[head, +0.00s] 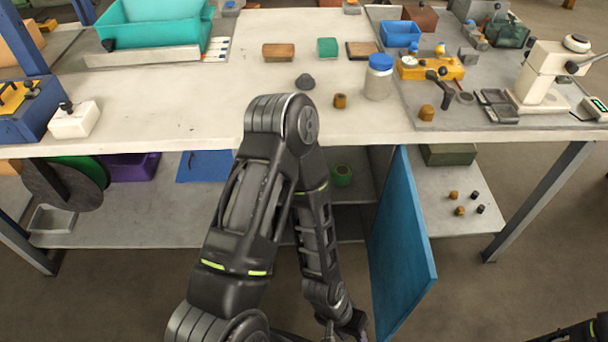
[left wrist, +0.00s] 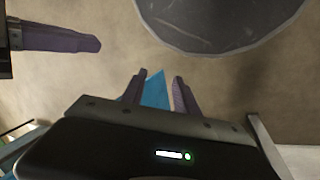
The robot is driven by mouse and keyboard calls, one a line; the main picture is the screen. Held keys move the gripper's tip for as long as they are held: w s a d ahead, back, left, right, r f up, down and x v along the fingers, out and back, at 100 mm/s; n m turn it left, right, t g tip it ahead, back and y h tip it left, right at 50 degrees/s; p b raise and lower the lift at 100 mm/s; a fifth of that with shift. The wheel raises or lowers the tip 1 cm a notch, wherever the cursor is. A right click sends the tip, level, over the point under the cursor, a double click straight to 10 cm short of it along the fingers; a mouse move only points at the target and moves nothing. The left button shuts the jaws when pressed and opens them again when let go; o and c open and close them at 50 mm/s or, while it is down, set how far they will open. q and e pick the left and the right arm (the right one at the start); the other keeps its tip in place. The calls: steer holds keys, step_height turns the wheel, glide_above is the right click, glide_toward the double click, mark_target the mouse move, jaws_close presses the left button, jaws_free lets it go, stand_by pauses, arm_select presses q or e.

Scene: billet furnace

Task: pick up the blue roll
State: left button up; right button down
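I cannot make out a blue roll in either view. The blue door (head: 403,245) of that compartment stands swung open toward me. My left gripper (head: 350,328) is low, just left of the door's lower end, and cut by the bottom edge of the head view. In the left wrist view my left gripper (left wrist: 159,90) has its fingers apart, with a blue surface showing between them. A similar purple-grey finger, seemingly my right gripper's (left wrist: 60,38), juts in at the left.
The bench top (head: 180,105) holds a teal bin (head: 155,25), a jar with a blue lid (head: 379,77), a yellow device (head: 432,67) and a white press (head: 545,75). Small knobs and a dark green box (head: 448,154) lie on the lower right shelf. The floor before the bench is clear.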

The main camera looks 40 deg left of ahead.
arm_select(q)
steer(key=shift+o, duration=0.4)
